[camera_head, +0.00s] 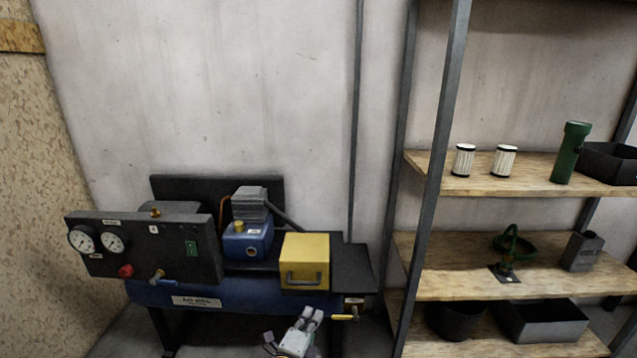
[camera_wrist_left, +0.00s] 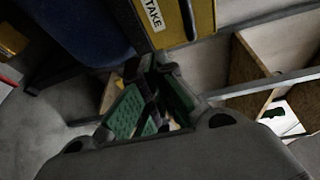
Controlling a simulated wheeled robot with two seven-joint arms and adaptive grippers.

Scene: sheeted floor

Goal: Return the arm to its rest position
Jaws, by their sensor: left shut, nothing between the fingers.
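My left gripper (camera_head: 312,315) is at the bottom middle of the head view, in front of the compressor's lower right end. Its fingers are together and hold nothing. In the left wrist view, my left gripper (camera_wrist_left: 158,72) shows green-padded fingers close together, just below the yellow box (camera_wrist_left: 197,20). Whether it touches anything there I cannot tell. The left arm behind the gripper is mostly out of the head view. My right gripper is not in view.
A blue compressor (camera_head: 240,297) with a dark gauge panel (camera_head: 150,245) and the yellow box (camera_head: 305,262) stands against the wall. A metal-framed shelf (camera_head: 440,130) with wooden boards stands right, holding filters, a flashlight (camera_head: 570,152) and bins.

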